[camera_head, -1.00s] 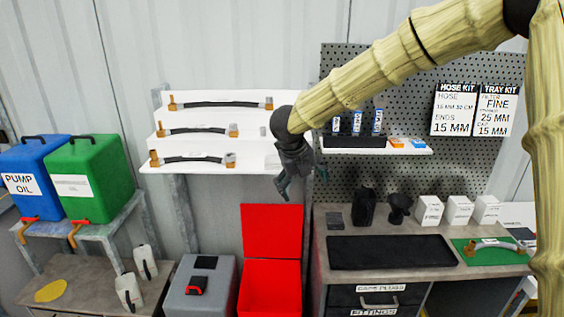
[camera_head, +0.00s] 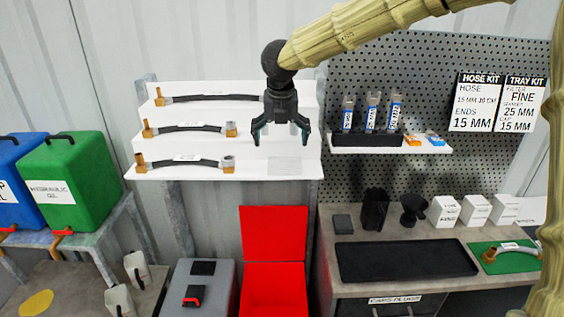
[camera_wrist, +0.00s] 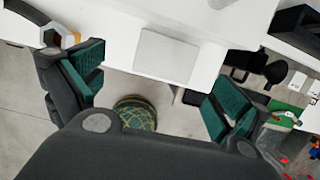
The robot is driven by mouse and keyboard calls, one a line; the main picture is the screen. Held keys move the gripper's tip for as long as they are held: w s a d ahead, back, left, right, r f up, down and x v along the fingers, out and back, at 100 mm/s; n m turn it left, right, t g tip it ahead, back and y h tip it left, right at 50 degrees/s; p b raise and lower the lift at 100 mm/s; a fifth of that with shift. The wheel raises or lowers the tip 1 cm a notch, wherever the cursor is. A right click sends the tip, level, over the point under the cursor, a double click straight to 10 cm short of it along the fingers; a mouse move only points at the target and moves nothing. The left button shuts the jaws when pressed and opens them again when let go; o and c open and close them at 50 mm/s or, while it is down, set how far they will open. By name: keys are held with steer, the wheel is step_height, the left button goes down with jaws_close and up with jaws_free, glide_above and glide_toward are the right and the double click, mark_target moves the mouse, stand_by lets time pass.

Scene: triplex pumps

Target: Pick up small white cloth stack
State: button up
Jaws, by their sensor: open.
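The small white cloth stack (camera_head: 289,166) is a flat, pale rectangle on the right end of the lowest white shelf step (camera_head: 255,168). It shows more clearly in the wrist view (camera_wrist: 166,56), lying near the shelf's edge. My gripper (camera_head: 281,142) points down above and slightly left of the stack in the head view, fingers spread and empty. In the wrist view its green-padded fingers (camera_wrist: 158,88) stand apart on either side, with the stack between and beyond them, not touched.
Hoses with brass ends (camera_head: 185,163) lie on the shelf steps to the left. A pegboard (camera_head: 420,75) with a small shelf of blue-labelled tubes (camera_head: 371,112) stands to the right. An open red box (camera_head: 273,235) is below. A black tray (camera_head: 405,258) lies on the right-hand bench.

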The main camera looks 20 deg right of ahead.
mark_target(285, 162)
steer(key=shift+w+d+f, duration=0.1)
steer(key=shift+d+f, duration=0.2)
steer(key=shift+f, duration=0.35)
steer(key=shift+w+d+f, duration=0.1)
steer(key=shift+d+f, duration=0.2)
steer(key=shift+f, duration=0.3)
steer(key=shift+p+x, duration=1.6)
steer(key=shift+x, duration=1.1)
steer(key=shift+s, duration=0.2)
steer(key=c, duration=0.8)
